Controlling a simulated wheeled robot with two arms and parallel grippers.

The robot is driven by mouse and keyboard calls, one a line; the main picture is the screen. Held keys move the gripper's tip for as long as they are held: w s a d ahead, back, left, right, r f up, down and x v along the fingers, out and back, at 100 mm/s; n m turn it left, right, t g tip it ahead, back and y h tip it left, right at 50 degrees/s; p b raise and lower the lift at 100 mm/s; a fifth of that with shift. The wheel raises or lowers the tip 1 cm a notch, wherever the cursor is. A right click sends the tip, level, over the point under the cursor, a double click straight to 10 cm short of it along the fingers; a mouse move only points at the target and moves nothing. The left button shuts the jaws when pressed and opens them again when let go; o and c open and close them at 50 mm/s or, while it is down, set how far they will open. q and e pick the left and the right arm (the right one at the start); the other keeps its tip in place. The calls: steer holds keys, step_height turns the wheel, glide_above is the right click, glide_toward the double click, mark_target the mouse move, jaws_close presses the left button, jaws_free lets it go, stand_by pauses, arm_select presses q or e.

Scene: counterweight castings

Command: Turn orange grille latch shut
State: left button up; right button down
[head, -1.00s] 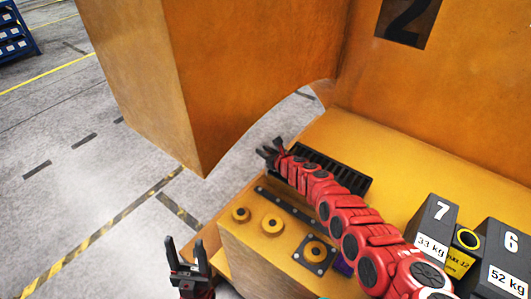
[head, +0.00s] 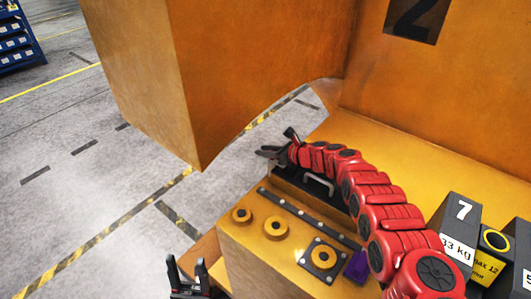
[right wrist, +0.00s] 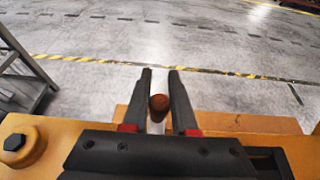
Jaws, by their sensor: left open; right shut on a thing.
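The dark grille (head: 287,186) lies in the orange casting's top ledge, largely hidden under my right arm. A silver handle (head: 319,184) shows on it. My right gripper (head: 279,143) is at the grille's far left end. In the right wrist view, its two dark fingers (right wrist: 160,75) stand either side of a small rounded orange-brown piece (right wrist: 158,103), which looks like the latch, and are shut on it. The latch's turn angle cannot be told. My left gripper (head: 186,264) is open and empty, low in the head view, left of the orange block.
A large orange block (head: 215,80) overhangs at upper left. Round bosses (head: 277,228), a square bolted plate (head: 323,256) and a purple piece (head: 357,267) lie near the grille. Weights such as block 7 (head: 461,214) stand at right.

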steer(key=c, duration=0.7)
jaws_free()
steer(key=p+v, duration=0.1)
steer(key=v, duration=1.3)
steer(key=shift+s+d+r+p, duration=0.1)
steer(key=shift+s+d+p, duration=0.05)
steer(key=shift+d+p, duration=0.2)
steer(key=shift+s+d+r+p, duration=0.3)
steer(key=shift+r+p, duration=0.3)
steer(key=shift+p, duration=0.4)
steer(key=shift+s+d+p, duration=0.45)
steer(key=shift+d+p, duration=0.1)
steer(key=shift+p, duration=0.05)
